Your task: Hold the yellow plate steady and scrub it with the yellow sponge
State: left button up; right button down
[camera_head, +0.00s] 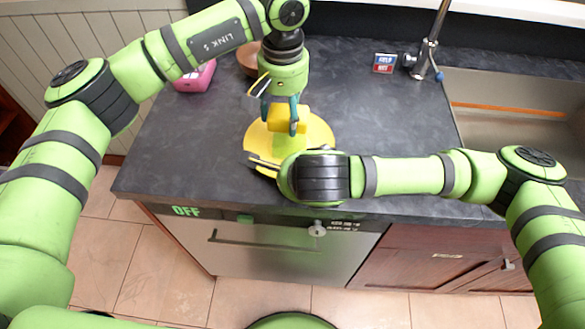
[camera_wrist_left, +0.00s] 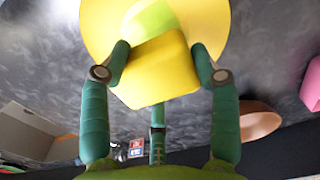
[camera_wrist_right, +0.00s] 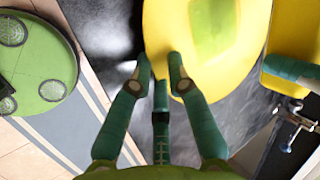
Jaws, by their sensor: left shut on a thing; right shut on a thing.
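The yellow plate (camera_head: 316,132) lies on the dark counter near its front edge, with a green patch on its face (camera_wrist_right: 214,27). My left gripper (camera_head: 280,118) points down over the plate. It is shut on the yellow sponge (camera_head: 287,113), a block that fills the space between its fingers in the left wrist view (camera_wrist_left: 155,72). The sponge is over the plate's face; I cannot tell whether it touches. My right gripper (camera_head: 262,164) is shut on the plate's front-left rim. In the right wrist view its fingertips meet at the plate's edge (camera_wrist_right: 165,50).
A pink box (camera_head: 196,78) and a brown bowl (camera_head: 248,60) stand at the back left. A small sign (camera_head: 384,63), a faucet (camera_head: 428,55) and a sink (camera_head: 515,105) are at the right. A dishwasher (camera_head: 262,245) is below. The counter right of the plate is clear.

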aim_at(289, 146)
pick_arm(q)
jog(key=shift+w, duration=0.15)
jog(key=shift+f, duration=2.95)
jog(key=shift+f, duration=0.6)
jog(key=shift+d, duration=0.5)
jog(key=shift+a, duration=0.95)
jog(key=shift+d, duration=0.95)
dwell(2.3)
